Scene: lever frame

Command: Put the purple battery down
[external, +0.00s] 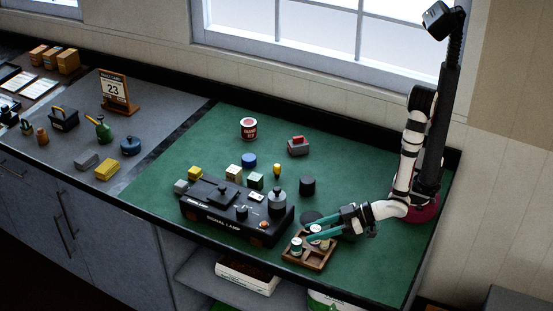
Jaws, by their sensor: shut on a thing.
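My gripper (309,230) has teal fingers and reaches left from the arm, low over a small wooden tray (309,263) near the front edge of the green mat. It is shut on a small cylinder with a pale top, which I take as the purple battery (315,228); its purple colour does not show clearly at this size. Another battery (297,246) stands upright in the tray's left part, and one more pale-topped piece shows just below the fingers. I cannot tell whether the held battery touches the tray floor, as the fingers hide its lower part.
A black signal lamp box (238,217) stands just left of the tray. A dark round lid (310,217) lies behind the fingers, and a black cylinder (307,186) stands farther back. Several small blocks, a red-labelled can (248,128) and a red-topped grey block (298,146) stand behind. The mat's right front is clear.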

